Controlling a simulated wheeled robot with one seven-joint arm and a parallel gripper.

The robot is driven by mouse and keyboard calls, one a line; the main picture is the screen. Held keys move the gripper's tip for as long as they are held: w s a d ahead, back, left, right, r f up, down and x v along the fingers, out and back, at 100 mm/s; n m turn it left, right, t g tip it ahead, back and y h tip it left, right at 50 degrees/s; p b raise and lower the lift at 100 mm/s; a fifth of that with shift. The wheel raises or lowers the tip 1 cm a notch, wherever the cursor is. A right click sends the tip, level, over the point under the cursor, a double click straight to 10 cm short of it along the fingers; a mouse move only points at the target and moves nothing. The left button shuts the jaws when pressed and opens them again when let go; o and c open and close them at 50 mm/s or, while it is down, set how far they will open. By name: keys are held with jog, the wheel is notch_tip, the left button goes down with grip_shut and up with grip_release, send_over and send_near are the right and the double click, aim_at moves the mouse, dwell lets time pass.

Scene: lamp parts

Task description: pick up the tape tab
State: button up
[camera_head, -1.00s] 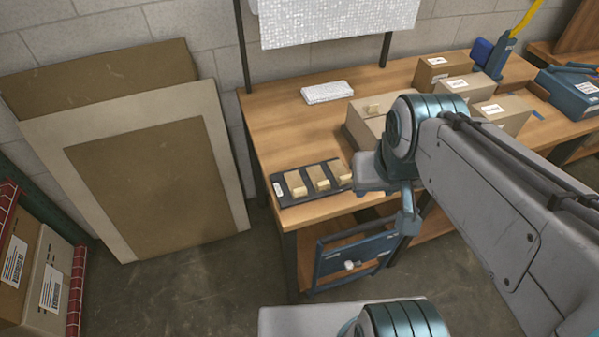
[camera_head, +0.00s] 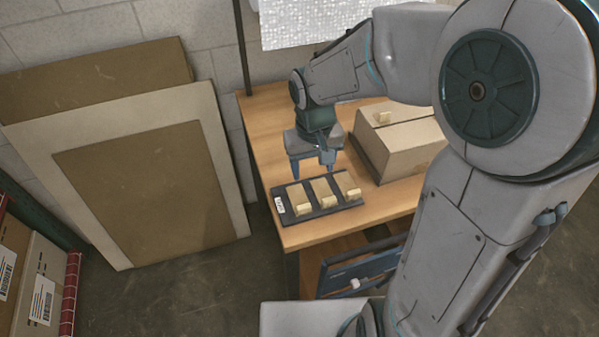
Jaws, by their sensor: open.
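A dark tray (camera_head: 316,212) with a white label lies at the front left of the workbench. It bears three tan strips, each with a paler block at its near end: a left tape tab (camera_head: 303,210), a middle one (camera_head: 328,202) and a right one (camera_head: 353,193). My gripper (camera_head: 312,171) points down over the far edge of the tray, behind the strips. It is open, with nothing seen between its fingers. I cannot tell its exact height above the tray.
The wooden workbench (camera_head: 270,130) has bare room to the left and behind the tray. The cardboard box stands to the right of it. Large brown panels (camera_head: 140,190) lean on the wall at left. A blue frame (camera_head: 350,268) is below the bench front.

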aim_at(304, 206)
jog(key=f, duration=0.5)
jog(key=a+f, duration=0.1)
jog(key=f, duration=0.9)
jog(key=shift+w+a+f, duration=0.25)
jog(key=shift+a+f, duration=0.05)
jog(key=shift+a, duration=0.1)
jog(key=c, duration=1)
